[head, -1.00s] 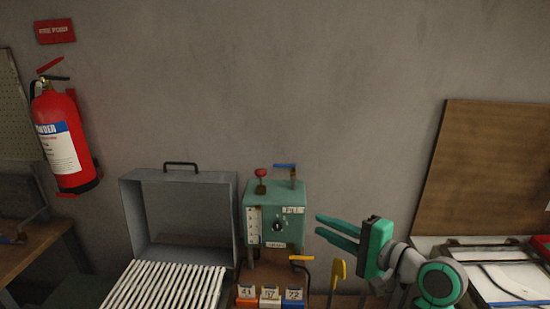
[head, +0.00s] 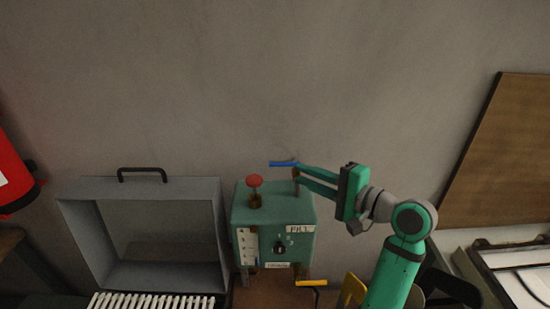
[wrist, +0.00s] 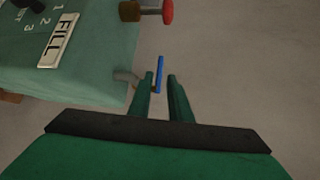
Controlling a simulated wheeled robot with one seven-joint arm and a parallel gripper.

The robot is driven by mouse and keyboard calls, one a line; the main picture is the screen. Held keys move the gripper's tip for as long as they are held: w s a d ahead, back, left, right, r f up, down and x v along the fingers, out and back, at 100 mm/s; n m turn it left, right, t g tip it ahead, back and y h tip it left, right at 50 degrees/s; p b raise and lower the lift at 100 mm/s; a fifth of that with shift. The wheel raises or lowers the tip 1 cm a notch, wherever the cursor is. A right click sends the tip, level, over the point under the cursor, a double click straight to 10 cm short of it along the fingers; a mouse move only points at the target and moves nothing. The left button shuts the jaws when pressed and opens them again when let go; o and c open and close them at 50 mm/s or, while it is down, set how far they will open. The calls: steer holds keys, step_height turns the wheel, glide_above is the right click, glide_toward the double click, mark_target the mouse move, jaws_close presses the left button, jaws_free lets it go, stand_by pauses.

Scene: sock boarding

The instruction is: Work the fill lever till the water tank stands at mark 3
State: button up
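The green tank box (head: 272,215) stands against the wall, with a white gauge strip (head: 248,247) on its front left. The water level is too small to read. A FILL label (head: 300,229) is on its front right, and in the wrist view (wrist: 58,40) beside the numbers 1, 2 and 3. A blue-handled lever (head: 284,163) sticks up above that label. My gripper (head: 298,174) is open, fingers pointing left, close by the lever. In the wrist view the blue handle (wrist: 160,75) lies at the fingertips, in line with their gap (wrist: 160,78); I see no clear contact.
A red knob (head: 255,182) stands on the box's top left. A yellow-handled lever (head: 311,283) is low at its right. A grey open-fronted case (head: 215,195) stands to the left with a white slatted rack (head: 150,301) before it. A brown board (head: 505,150) leans at the right.

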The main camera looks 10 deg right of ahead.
mark_target(278, 165)
steer(key=x, duration=1)
steer(key=shift+w+a, duration=0.1)
steer(key=shift+a, duration=0.15)
steer(key=shift+c, duration=0.6)
jaws_close()
steer(key=shift+d, duration=0.15)
